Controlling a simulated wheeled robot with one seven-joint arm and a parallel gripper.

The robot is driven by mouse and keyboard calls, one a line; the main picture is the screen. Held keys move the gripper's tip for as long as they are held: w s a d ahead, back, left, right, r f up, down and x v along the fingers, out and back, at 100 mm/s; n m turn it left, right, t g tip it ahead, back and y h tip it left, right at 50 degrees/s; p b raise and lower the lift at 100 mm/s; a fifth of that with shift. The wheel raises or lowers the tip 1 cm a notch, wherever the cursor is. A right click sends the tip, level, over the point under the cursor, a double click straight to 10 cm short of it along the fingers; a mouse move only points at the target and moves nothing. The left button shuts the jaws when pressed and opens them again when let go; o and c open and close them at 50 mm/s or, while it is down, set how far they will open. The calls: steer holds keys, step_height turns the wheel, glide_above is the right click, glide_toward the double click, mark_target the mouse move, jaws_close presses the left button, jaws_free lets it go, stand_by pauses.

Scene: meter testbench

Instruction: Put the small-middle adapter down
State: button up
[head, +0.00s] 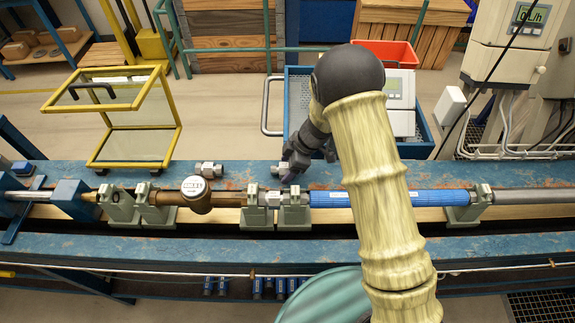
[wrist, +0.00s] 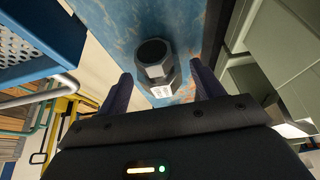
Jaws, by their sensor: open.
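A small grey metal adapter (head: 281,170), which I take to be the small-middle adapter, rests on the blue bench top (head: 340,172) behind the pipe line. My gripper (head: 291,174) is at the adapter, low over the bench, and partly hides it. In the wrist view my gripper (wrist: 160,74) is open, its two dark fingers spread to either side of the adapter (wrist: 155,62). A gap shows between the adapter and each finger. The adapter's dark round opening and a small white label are visible.
Another adapter (head: 208,170) stands on the bench to the left. The pipe line with a brown meter (head: 196,193), grey clamps (head: 257,212) and a blue pipe (head: 330,199) runs in front. A yellow frame (head: 131,162) and a blue bin (head: 420,147) stand behind.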

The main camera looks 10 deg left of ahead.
steer(key=shift+r, duration=0.15)
steer(key=shift+d+r, duration=0.1)
steer(key=shift+r, duration=0.2)
steer(key=v, duration=1.1)
steer(key=shift+d+r+b, duration=0.15)
steer(key=shift+b, duration=0.2)
steer(key=shift+d, duration=0.1)
